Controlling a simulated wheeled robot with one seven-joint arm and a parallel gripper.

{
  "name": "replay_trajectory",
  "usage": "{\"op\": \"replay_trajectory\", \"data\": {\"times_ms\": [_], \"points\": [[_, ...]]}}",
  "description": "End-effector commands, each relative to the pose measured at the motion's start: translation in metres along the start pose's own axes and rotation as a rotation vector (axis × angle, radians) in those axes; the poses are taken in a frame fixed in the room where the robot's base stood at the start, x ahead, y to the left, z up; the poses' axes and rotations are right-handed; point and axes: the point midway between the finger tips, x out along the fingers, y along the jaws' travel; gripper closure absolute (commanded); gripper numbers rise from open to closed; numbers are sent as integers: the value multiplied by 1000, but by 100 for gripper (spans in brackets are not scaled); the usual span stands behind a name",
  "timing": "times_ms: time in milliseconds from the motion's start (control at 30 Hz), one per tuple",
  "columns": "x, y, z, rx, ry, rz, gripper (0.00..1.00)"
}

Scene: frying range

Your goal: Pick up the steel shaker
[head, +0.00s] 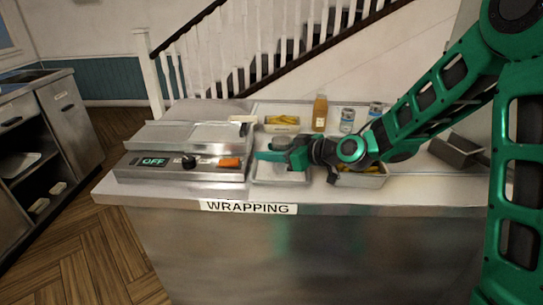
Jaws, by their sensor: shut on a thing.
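My gripper (272,153) is at the end of the green arm, reaching in from the right. It points left over the steel counter, just right of the wrapping machine. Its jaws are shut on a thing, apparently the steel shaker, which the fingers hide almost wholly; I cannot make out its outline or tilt. A shallow metal tray (281,179) lies below the gripper, and I cannot tell how much gap there is between them.
The wrapping machine (215,163) reads OFF. Behind the arm stand an amber bottle (320,113), two cans (347,120) (375,110) and a container with yellow food (282,123). Another tray (372,181) is under the wrist. A dark box-like object (455,150) is at right.

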Motion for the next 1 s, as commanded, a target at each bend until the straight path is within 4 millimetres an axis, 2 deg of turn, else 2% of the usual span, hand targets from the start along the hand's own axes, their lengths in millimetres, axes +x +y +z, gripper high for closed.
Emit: {"op": "replay_trajectory", "data": {"times_ms": [233,700,833,1000], "points": [[-40,1,15,2,-1,4,83],[-73,0,-86,-7,4,1,83],[-79,-1,-103,-5,2,-1,83],[-83,-1,-114,-3,1,-2,83]]}}
